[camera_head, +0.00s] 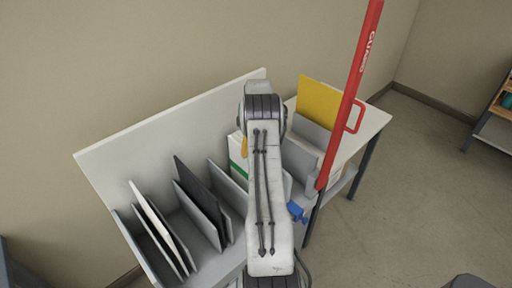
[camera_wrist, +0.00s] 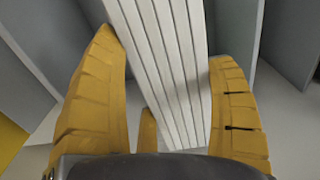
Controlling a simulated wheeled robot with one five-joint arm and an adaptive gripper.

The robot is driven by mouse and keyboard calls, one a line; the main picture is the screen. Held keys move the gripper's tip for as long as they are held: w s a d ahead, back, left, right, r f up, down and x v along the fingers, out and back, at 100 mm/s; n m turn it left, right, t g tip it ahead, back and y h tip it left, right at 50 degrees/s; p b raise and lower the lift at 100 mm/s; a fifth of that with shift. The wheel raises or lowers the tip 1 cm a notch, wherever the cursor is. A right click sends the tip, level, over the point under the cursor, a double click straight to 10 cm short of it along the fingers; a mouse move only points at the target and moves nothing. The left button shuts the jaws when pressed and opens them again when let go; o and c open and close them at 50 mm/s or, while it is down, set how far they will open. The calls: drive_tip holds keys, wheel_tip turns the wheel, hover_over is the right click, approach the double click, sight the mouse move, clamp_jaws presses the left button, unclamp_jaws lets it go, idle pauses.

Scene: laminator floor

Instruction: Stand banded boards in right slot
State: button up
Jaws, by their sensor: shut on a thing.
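The banded boards are a white stack with a green band (camera_head: 237,160) in the head view, partly hidden behind my arm. In the wrist view the stack shows as several white board edges (camera_wrist: 170,65) side by side. My gripper (camera_wrist: 170,85) is shut on this stack, with one yellow finger on each side of it. In the head view only a bit of a yellow finger (camera_head: 243,146) shows. The stack is among the grey dividers of the rack (camera_head: 170,108); my arm hides its lower end, so I cannot tell whether it rests on the floor of a slot.
Left slots hold a white board (camera_head: 150,212) and a dark board (camera_head: 195,183). A yellow board (camera_head: 315,100) stands at the right end. A tall red post (camera_head: 352,80) with a handle rises at the front right, near a blue clip (camera_head: 297,211). Open floor lies to the right.

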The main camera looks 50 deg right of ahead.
drive_tip(key=o, duration=1.2)
drive_tip(key=shift+c, duration=0.2)
drive_tip(key=shift+r, duration=0.1)
